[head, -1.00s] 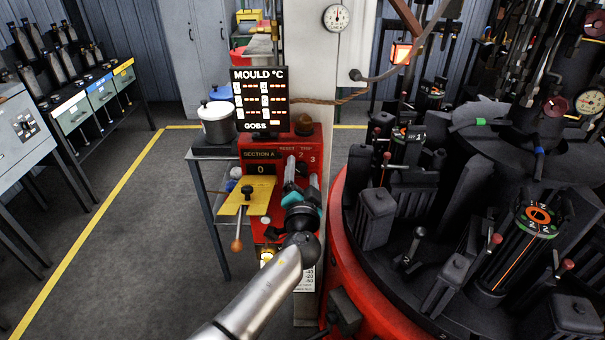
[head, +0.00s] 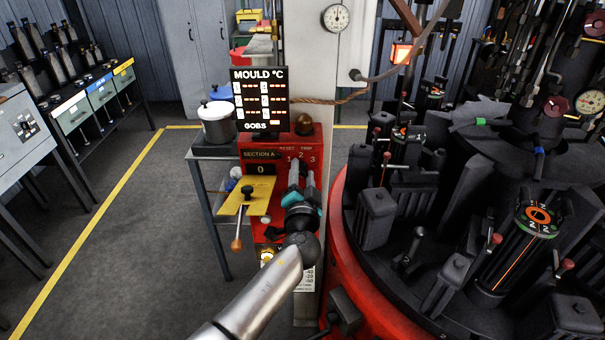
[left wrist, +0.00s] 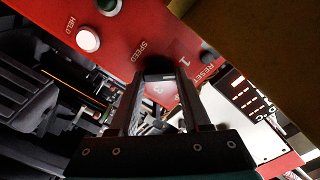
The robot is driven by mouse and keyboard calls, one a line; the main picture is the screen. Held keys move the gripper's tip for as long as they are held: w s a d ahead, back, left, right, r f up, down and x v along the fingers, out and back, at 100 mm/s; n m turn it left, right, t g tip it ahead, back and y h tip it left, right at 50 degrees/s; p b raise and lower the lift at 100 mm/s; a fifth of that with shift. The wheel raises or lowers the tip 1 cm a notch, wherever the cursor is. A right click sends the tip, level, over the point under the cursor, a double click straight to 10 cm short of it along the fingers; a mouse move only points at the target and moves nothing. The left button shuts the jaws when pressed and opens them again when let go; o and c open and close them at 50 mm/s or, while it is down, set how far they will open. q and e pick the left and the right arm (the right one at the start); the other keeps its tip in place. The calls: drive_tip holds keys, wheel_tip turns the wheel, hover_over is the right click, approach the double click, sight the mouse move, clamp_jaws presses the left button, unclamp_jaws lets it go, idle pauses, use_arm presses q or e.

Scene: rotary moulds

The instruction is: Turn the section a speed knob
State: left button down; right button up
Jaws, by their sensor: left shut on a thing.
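The red section A panel (head: 258,142) stands in the middle of the head view, with a display (head: 261,169) reading 0. My left gripper (head: 301,170) reaches up to the panel's face from below, and its fingers and wrist hide the speed knob in the head view. In the left wrist view, the black speed knob (left wrist: 159,71) sits by the word SPEED and the number 1. The two fingers of my left gripper (left wrist: 160,82) stand on either side of it, shut on it. The knob's pointer is not clear. My right gripper is not in view.
A white lit button (left wrist: 88,40) marked HELD and a green button (left wrist: 108,5) sit near the knob. A yellow plate (head: 240,205) with a wooden-handled lever is left of my gripper. The red-rimmed rotary machine (head: 347,235) stands close on the right.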

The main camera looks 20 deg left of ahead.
use_arm(q)
drive_tip(key=m+b, duration=0.1)
drive_tip(key=m, duration=0.2)
drive_tip(key=shift+f+m, duration=0.15)
drive_tip(key=shift+m, duration=0.25)
drive_tip(key=m, duration=0.4)
drive_tip(key=shift+d+m, duration=0.1)
drive_tip(key=shift+m, duration=0.3)
idle(0.3)
drive_tip(key=shift+c, duration=1.8)
unclamp_jaws()
drive_tip(key=v, duration=1.5)
drive_tip(key=shift+b, duration=0.45)
drive_tip(key=shift+s, duration=0.1)
